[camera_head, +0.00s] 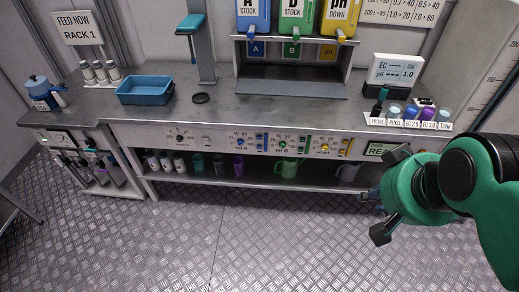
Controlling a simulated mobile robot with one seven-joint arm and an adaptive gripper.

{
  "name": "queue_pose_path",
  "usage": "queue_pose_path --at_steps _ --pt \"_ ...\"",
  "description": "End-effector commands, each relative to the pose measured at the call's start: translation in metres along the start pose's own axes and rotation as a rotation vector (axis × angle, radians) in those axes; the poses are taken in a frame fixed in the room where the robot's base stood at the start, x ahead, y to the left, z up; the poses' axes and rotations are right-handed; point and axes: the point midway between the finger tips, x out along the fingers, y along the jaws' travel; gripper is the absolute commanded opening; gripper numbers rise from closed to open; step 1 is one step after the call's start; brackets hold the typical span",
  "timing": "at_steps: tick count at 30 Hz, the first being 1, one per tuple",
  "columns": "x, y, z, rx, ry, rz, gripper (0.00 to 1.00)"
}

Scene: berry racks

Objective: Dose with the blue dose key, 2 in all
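The blue dose key (262,142) seems to be among the small blue controls on the bench's front panel, marked A; its exact outline is too small to tell. Green controls (283,144) and yellow controls (325,148) sit to its right on the same panel. My gripper (384,195) is at the right, in front of the bench and well to the right of the blue controls. Its two black fingers are spread wide, with nothing seen held between them. A lit green display (380,149), partly hidden by my gripper, shows letters starting "REA".
Blue, green and yellow stock containers (254,14) stand above the dosing bay. A blue tray (145,91) and a meter (394,71) are on the bench (215,115). Several bottles and jugs fill the lower shelf (220,180). The floor (200,240) in front is clear.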

Motion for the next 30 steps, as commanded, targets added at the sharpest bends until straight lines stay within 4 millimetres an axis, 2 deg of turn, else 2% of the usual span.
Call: queue_pose_path --at_steps 1,3,30 --pt "0.0 0.0 0.0 0.0 0.0 0.0 0.1" --pt "0.0 0.0 0.0 0.0 0.0 0.0 0.0" --pt "0.0 0.0 0.0 0.0 0.0 0.0 0.0"
